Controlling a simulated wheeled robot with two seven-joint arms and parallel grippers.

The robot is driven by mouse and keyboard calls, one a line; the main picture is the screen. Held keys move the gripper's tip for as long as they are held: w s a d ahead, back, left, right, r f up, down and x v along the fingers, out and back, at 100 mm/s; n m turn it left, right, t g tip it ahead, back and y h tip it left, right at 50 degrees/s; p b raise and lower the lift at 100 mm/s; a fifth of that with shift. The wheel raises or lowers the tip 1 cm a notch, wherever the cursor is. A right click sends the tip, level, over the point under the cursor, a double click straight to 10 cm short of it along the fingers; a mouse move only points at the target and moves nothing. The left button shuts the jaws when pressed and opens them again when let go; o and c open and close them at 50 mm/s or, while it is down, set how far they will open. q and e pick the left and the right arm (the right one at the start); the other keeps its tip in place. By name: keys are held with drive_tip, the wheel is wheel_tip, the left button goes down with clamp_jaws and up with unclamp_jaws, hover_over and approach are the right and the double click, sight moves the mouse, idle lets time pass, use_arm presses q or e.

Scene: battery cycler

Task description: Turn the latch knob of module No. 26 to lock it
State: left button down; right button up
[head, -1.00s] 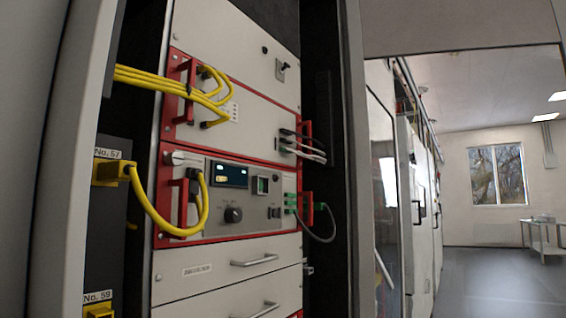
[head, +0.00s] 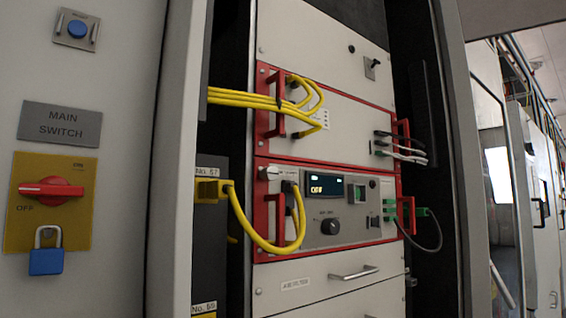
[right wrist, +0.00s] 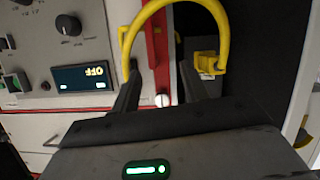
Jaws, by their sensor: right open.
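No label reading No. 26 is legible. A red-framed module with a lit display reading OFF (head: 325,187) sits in the rack in the head view. A small white knob (head: 268,173) is at its upper left corner. In the right wrist view, where the panel appears upside down, a white knob (right wrist: 162,100) shows between the fingers of my right gripper (right wrist: 163,82). It looks like the same knob, but its pointer direction is unclear. My right gripper is open, and I cannot tell whether it touches the knob. My left gripper is not in view.
A yellow cable (head: 244,238) loops beside the knob from the No. 57 socket (head: 208,191); it also arches across the fingers' far side in the wrist view (right wrist: 143,18). A red handle (head: 268,220) stands below the knob. A main switch (head: 52,191) and blue padlock (head: 46,260) are left.

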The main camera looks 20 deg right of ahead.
wheel_tip(320, 180, up, 17)
drive_tip(key=w+d+n+t+p, duration=0.1)
drive_tip(key=w+n, duration=0.1)
drive_tip(key=w, duration=0.1)
drive_tip(key=n+t+y+p, duration=0.2)
drive_tip(key=n+t+p, duration=0.1)
drive_tip(key=n, duration=0.3)
approach(273, 173)
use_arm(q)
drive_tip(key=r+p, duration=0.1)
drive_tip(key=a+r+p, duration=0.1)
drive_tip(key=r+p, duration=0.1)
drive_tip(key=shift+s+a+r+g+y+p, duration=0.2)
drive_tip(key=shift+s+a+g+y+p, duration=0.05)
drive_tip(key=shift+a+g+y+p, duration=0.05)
use_arm(e)
drive_tip(key=x, duration=0.9)
drive_tip(key=shift+w, duration=0.1)
clamp_jaws()
